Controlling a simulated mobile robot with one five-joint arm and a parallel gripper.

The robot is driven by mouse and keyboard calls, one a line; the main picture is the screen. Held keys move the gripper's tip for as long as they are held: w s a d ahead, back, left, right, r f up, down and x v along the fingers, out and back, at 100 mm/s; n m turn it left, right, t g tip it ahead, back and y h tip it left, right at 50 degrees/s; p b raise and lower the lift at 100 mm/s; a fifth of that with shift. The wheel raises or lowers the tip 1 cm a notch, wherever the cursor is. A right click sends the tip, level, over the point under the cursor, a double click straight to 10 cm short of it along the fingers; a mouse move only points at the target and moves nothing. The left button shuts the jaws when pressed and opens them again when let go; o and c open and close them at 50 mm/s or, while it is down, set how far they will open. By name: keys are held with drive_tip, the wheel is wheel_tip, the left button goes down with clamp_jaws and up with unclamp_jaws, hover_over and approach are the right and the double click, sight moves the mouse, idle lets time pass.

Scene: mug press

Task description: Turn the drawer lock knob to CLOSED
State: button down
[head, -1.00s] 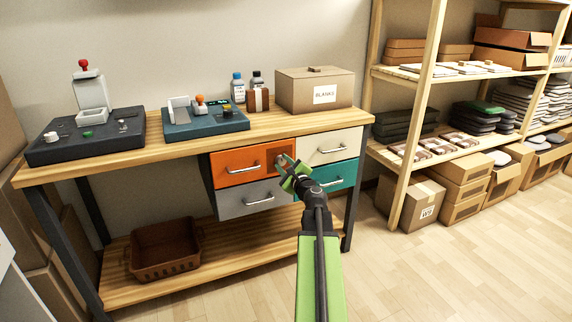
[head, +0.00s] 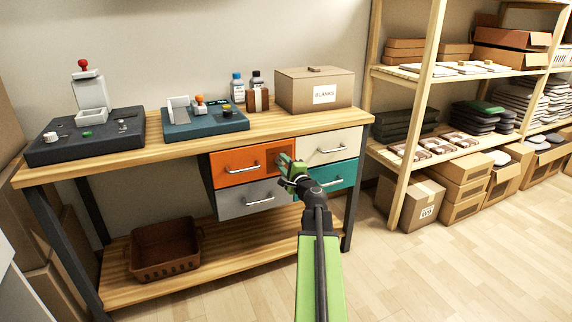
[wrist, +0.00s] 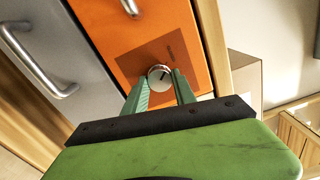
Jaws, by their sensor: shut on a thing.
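The drawer lock knob (wrist: 159,77) is a round silver knob with a dark pointer line, on the face of the orange drawer (head: 233,167). In the wrist view it sits on a darker label patch whose lettering is too small to read. My gripper (wrist: 161,82) is shut on the knob, with one green finger on either side of it. In the head view my gripper (head: 286,163) is at the right end of the orange drawer front and hides the knob.
A grey drawer (head: 248,199) is below, a cream drawer (head: 328,147) to the right, and a teal drawer (head: 342,174) at lower right. The wooden bench top (head: 200,135) holds machines, bottles and a BLANKS box (head: 315,91). A shelf post (head: 415,120) stands to the right.

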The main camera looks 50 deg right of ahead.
drive_tip(key=shift+s+d, duration=0.1)
drive_tip(key=shift+d, duration=0.15)
drive_tip(key=c, duration=1.1)
unclamp_jaws()
drive_tip(key=shift+o, duration=0.4)
drive_tip(key=shift+a, duration=0.1)
drive_tip(key=shift+a, duration=0.1)
